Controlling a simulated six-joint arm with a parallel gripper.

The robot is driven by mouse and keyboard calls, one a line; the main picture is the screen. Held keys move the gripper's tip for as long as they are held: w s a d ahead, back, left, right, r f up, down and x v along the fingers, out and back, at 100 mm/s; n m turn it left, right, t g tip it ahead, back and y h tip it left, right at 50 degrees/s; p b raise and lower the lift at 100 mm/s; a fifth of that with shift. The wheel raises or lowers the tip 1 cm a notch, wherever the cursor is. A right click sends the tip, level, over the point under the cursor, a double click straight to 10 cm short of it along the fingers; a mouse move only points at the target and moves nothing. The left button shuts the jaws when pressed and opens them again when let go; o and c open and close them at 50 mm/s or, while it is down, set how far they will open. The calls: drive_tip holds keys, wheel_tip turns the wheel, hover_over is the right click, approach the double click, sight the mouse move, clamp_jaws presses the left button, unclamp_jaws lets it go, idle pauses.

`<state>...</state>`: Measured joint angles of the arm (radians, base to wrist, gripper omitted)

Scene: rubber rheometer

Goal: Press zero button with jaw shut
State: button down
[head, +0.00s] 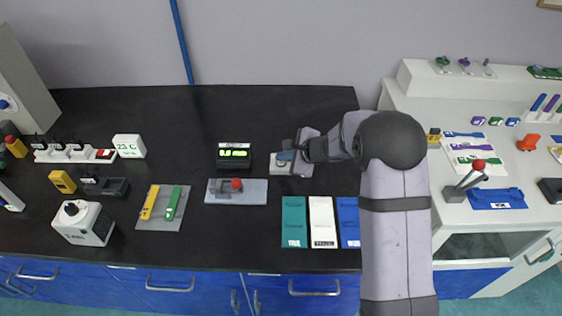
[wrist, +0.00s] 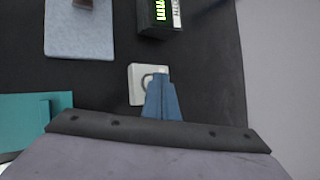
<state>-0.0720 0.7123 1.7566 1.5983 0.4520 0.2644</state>
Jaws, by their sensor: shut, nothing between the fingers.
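A small pale box (head: 279,168) sits on the black bench, right of the display, in the head view. In the wrist view the same box (wrist: 135,92) shows a dark ring on its top, which looks like the zero button (wrist: 147,81). My gripper (head: 285,156) is shut and empty. In the wrist view its blue fingers (wrist: 160,92) lie over the right part of the box and hide part of the ring. I cannot tell whether the fingertips touch the button. The button's lettering is not readable.
A black display (head: 234,156) with green digits stands left of the box. A grey plate (head: 252,196) with a red-knobbed fixture lies in front of it. Teal (head: 293,230), white (head: 322,229) and blue (head: 348,218) mats lie nearer the bench's front edge. The bench behind is clear.

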drive_tip(key=shift+f, duration=0.15)
idle(0.5)
drive_tip(key=shift+r+p, duration=0.5)
drive_tip(key=shift+r, duration=0.35)
drive_tip(key=shift+r, duration=0.15)
drive_tip(key=shift+r+p, duration=1.9)
drive_tip(key=shift+r, duration=0.5)
drive_tip(key=s+d+n+g+h, duration=0.2)
drive_tip(key=s+d+n, duration=0.3)
drive_tip(key=s, duration=0.6)
drive_tip(key=s+d+n+g+h, duration=0.2)
drive_tip(key=s+d+n, duration=0.3)
drive_tip(key=s, duration=0.7)
drive_tip(key=s+d+r+n+g+h, duration=0.1)
drive_tip(key=s+d+n+g+h, duration=0.1)
drive_tip(key=s+d+n, duration=0.3)
drive_tip(key=s+n, duration=0.3)
drive_tip(key=s, duration=0.4)
drive_tip(key=shift+n+g, duration=0.3)
drive_tip(key=shift+g, duration=0.1)
